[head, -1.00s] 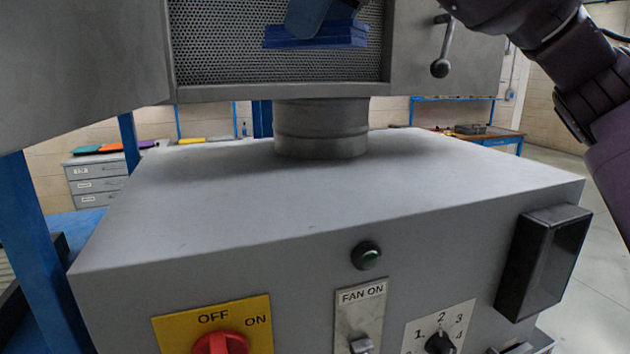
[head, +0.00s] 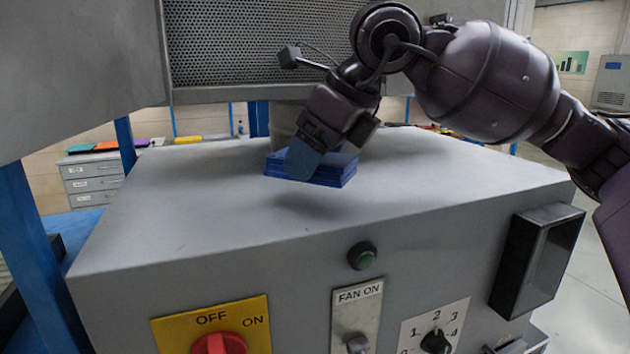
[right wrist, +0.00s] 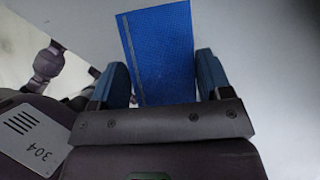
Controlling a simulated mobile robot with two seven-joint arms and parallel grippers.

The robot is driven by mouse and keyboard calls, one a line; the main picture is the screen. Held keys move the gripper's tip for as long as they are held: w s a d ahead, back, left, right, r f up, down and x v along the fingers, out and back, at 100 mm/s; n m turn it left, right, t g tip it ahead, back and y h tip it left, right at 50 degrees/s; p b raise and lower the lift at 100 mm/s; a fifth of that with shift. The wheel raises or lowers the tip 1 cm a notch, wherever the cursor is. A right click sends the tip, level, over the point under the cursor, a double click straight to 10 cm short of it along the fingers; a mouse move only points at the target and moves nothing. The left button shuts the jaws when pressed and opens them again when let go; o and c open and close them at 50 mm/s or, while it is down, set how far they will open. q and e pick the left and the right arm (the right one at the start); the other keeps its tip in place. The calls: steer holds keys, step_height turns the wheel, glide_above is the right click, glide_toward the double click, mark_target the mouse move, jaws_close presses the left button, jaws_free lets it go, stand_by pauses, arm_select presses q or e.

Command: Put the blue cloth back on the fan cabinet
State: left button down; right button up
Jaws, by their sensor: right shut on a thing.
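The blue cloth (head: 330,178) is a folded, flat, layered pad in the head view. My right gripper (head: 314,160) is shut on it from above. The cloth is over the middle-rear part of the grey fan cabinet's top (head: 210,205). A shadow lies on the top just in front of it, so it looks slightly above the surface; I cannot tell whether it touches. In the right wrist view the cloth (right wrist: 160,50) lies between the two blue fingers of the gripper (right wrist: 162,78). My left gripper is not in view.
A round duct (head: 284,122) rises behind the cloth to a grey hood with a mesh panel (head: 260,45). The cabinet front has a red switch on a yellow plate (head: 255,325), a green lamp (head: 362,256) and a black box (head: 537,262). The left part of the top is clear.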

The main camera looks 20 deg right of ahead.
mark_target(315, 205)
step_height(315, 205, down, 4)
steer(key=shift+f, duration=0.1)
stand_by(0.4)
steer(key=shift+f, duration=0.15)
steer(key=o, duration=0.8)
steer(key=shift+r, duration=0.3)
steer(key=b+v, duration=0.1)
steer(key=v, duration=1.1)
steer(key=shift+s, duration=0.1)
steer(key=shift+f, duration=0.1)
